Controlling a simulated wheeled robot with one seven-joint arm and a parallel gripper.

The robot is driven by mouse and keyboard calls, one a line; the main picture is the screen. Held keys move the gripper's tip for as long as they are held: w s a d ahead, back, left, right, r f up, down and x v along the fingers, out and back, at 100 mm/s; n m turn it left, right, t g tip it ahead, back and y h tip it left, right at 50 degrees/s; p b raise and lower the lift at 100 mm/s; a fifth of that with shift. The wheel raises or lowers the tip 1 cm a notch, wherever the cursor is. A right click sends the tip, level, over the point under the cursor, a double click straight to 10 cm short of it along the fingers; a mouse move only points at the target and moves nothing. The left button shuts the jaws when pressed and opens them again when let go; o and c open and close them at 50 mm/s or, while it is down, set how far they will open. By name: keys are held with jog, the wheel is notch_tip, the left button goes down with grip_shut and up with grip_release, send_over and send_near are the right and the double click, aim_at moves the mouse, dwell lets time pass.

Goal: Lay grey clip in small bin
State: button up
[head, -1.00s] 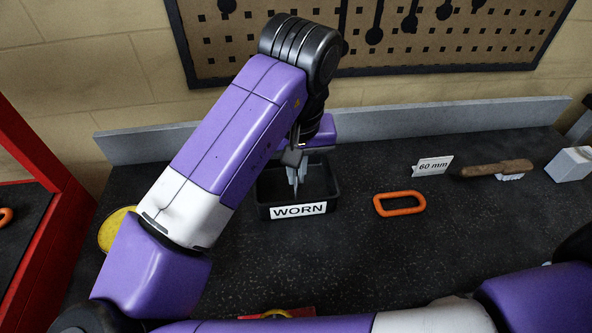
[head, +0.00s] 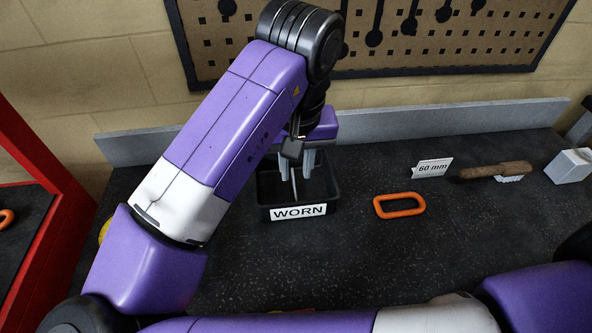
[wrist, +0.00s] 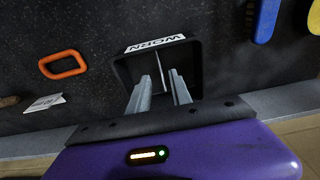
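The small black bin marked WORN (head: 298,212) stands on the dark bench; it also shows in the wrist view (wrist: 193,62). My gripper (head: 296,174) is above and partly within the bin's opening, its two grey fingers spread apart. A thin grey piece, seemingly the grey clip (head: 294,188), shows between the fingers inside the bin. In the wrist view the clip (wrist: 158,66) is a narrow strip with a gap to each finger. Whether it lies flat or leans is hard to tell.
An orange ring (head: 399,205) lies right of the bin. Behind it are a 60 mm card (head: 432,168), a wooden-handled brush (head: 495,171) and a pale block (head: 570,166). A grey ledge (head: 430,122) runs along the back.

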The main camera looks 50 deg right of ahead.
notch_tip(320, 180, up, 10)
jog(key=s+a+p, duration=0.1)
jog(key=shift+f, duration=0.1)
dwell(0.6)
